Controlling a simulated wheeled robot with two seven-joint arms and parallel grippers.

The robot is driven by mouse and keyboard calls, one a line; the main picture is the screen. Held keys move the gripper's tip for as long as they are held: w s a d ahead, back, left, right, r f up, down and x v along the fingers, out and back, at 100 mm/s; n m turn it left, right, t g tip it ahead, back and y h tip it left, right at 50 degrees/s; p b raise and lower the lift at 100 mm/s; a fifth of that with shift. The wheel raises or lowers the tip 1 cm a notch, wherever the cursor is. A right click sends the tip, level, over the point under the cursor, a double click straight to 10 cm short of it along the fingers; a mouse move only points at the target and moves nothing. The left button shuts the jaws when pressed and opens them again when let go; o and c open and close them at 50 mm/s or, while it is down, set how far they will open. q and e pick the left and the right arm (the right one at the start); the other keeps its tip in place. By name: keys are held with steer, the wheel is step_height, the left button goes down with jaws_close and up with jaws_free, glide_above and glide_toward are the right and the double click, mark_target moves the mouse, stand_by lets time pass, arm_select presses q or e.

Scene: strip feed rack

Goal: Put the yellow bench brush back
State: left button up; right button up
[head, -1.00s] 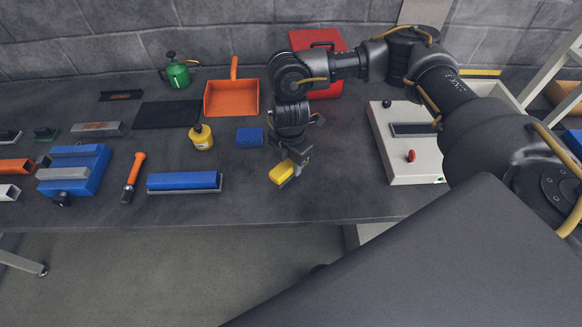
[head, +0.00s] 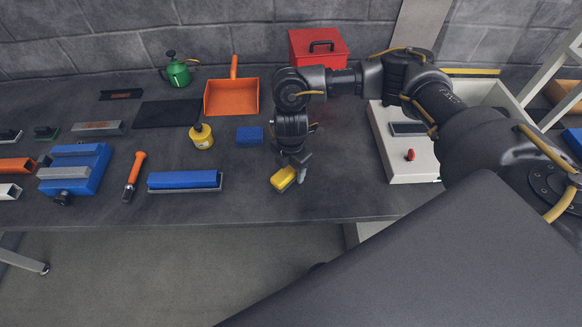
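The yellow bench brush (head: 283,179) shows as a small yellow block with a dark edge, near the front of the grey bench, right of the long blue block. My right gripper (head: 294,168) reaches down over it from the back right and appears shut on it. The fingers hide part of the brush, and its bristles cannot be made out. Whether it touches the bench top is not clear. My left gripper is not in view.
An orange dustpan (head: 231,97), a yellow bottle (head: 201,137), a small blue block (head: 249,136) and a long blue block (head: 184,180) are left of the arm. A red box (head: 318,48) stands behind; a white panel unit (head: 402,160) is right. The bench front edge is close.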

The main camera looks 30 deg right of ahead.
steer(key=shift+r, duration=0.6)
step_height(320, 180, up, 11)
steer(key=b, duration=0.1)
stand_by(0.6)
